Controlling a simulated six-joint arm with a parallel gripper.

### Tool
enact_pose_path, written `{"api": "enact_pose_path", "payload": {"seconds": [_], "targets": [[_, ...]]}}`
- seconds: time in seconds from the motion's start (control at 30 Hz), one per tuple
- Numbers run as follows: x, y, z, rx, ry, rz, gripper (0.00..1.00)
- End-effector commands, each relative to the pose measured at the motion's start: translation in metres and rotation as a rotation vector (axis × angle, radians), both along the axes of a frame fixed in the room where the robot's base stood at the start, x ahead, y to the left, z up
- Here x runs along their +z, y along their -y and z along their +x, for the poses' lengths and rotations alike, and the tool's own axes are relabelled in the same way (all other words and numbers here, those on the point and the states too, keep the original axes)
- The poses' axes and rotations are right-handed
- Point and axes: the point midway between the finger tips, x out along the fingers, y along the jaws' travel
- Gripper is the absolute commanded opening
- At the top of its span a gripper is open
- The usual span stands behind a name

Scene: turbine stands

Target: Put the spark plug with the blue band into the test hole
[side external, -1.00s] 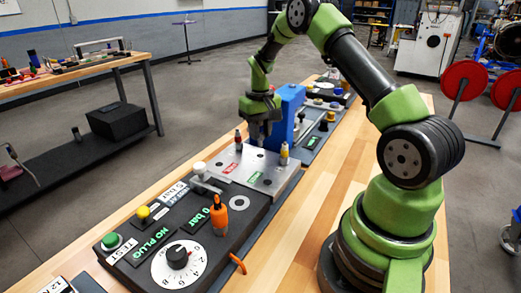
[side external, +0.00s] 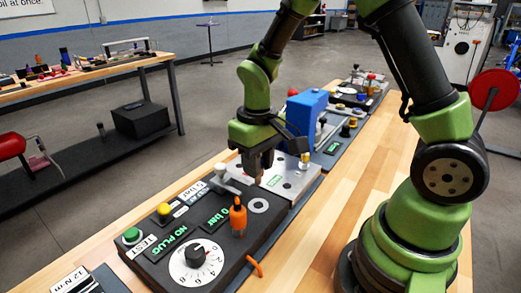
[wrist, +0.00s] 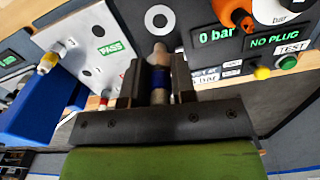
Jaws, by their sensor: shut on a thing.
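My gripper (wrist: 158,85) is shut on the spark plug with the blue band (wrist: 158,77); the plug stands between the fingers with its tip pointing away from the wrist. In the side external view my gripper (side external: 258,170) hangs above the near end of the metal plate. The test hole is a dark hole in a white ring (wrist: 159,18), just beyond the plug tip in the wrist view. The ring also shows on the black test panel (side external: 258,205), in front of and below my gripper. The plug is apart from the hole.
A plug with a yellow band (side external: 304,160) stands in the metal plate (side external: 290,178), and a red-banded plug (wrist: 103,103) shows beside my fingers. A blue block (side external: 305,112) stands behind. The panel display reads NO PLUG (side external: 167,239).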

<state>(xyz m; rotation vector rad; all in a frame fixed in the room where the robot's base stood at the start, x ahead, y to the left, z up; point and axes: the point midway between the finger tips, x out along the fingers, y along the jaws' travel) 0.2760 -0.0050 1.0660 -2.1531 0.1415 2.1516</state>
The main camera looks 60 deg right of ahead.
Motion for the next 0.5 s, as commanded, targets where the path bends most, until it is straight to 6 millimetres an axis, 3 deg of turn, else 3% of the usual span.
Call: {"api": "enact_pose_path", "payload": {"seconds": [0.5], "targets": [[-0.042, -0.001, -0.001, 0.002, -0.002, 0.000, 0.00]]}}
